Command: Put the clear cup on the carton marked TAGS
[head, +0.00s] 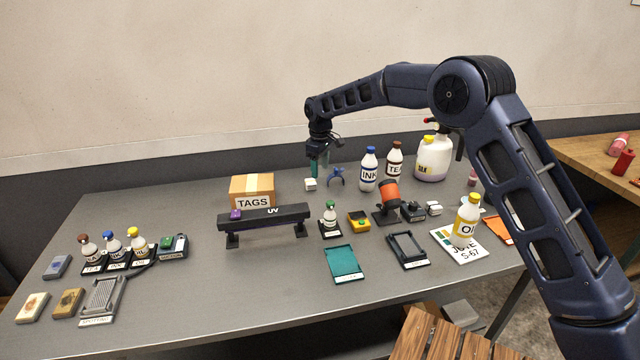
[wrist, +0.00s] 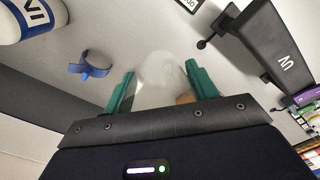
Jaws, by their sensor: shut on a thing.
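In the wrist view a clear cup (wrist: 158,72) sits between the two teal fingers of my gripper (wrist: 161,76), which are shut on it. The carton marked TAGS (head: 252,190) is a closed brown box with a tape strip on top, at the back left of the table. Its top looks clear. In the wrist view the carton is mostly hidden.
A black UV lamp bar (head: 265,217) stands just in front of the carton. The INK bottle (head: 369,170) stands to the right. The grey table (head: 170,205) is bare left of the carton.

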